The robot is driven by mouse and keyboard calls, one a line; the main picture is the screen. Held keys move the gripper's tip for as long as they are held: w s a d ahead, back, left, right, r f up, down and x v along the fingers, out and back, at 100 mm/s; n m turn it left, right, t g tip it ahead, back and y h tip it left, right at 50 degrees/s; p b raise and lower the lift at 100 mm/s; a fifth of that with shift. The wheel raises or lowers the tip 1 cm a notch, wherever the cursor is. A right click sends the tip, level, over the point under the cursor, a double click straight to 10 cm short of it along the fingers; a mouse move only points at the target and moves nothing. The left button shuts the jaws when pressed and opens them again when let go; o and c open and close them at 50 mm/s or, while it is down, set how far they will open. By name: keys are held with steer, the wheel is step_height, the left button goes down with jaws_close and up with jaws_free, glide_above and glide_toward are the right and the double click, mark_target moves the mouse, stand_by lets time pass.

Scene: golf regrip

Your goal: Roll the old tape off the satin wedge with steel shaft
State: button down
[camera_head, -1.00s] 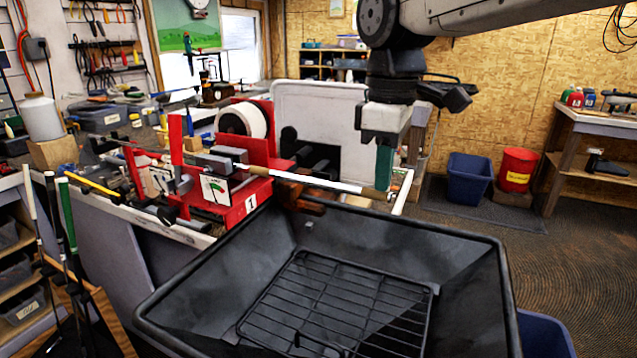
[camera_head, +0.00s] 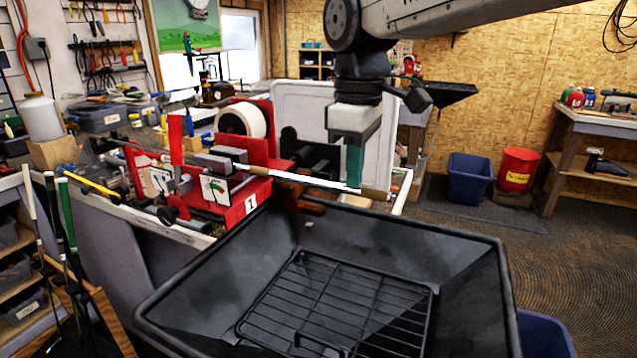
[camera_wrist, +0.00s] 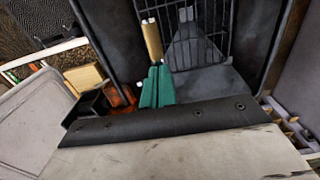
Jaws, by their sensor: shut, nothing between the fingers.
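The club's pale shaft (camera_head: 315,181) sticks out to the right from the red clamp stand (camera_head: 232,190), roughly level, over the back edge of the black bin. A tan tape band (camera_head: 375,193) covers its end; the band also shows in the wrist view (camera_wrist: 152,42), with a white tip beyond it. My gripper (camera_head: 354,184) has green fingers, which show side by side in the wrist view (camera_wrist: 157,86). It is shut and empty at the shaft, just left of the tan band. I cannot tell whether the fingers touch the shaft. The club's head is not clearly visible.
A large black bin (camera_head: 190,285) with a wire rack (camera_head: 335,305) lies below the shaft. A white panel (camera_head: 300,108) stands behind it. Other clubs (camera_head: 66,215) lean at the left. A blue tub (camera_head: 470,175) and red bucket (camera_head: 517,168) stand on the floor at right.

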steer(key=shift+a, duration=0.1)
steer(key=shift+w+a, duration=0.25)
steer(key=shift+a, duration=0.4)
steer(key=shift+w+a, duration=0.25)
steer(key=shift+a, duration=0.45)
steer(key=shift+w+a, duration=0.25)
steer(key=shift+a, duration=0.4)
steer(key=shift+w+a, duration=0.25)
steer(key=shift+a, duration=0.45)
steer(key=shift+w+a, duration=0.25)
steer(key=shift+a, duration=0.45)
steer(key=shift+w+a, duration=0.25)
steer(key=shift+a, duration=0.45)
steer(key=shift+w+a, duration=0.25)
steer(key=shift+a, duration=0.45)
steer(key=shift+w+a, duration=0.2)
steer(key=shift+a, duration=0.45)
steer(key=shift+w+a, duration=0.25)
steer(key=shift+a, duration=0.45)
steer(key=shift+w+a, duration=0.25)
steer(key=shift+a, duration=0.45)
steer(key=shift+w+a, duration=0.25)
steer(key=shift+a, duration=0.45)
steer(key=shift+w+a, duration=0.25)
steer(key=shift+a, duration=0.45)
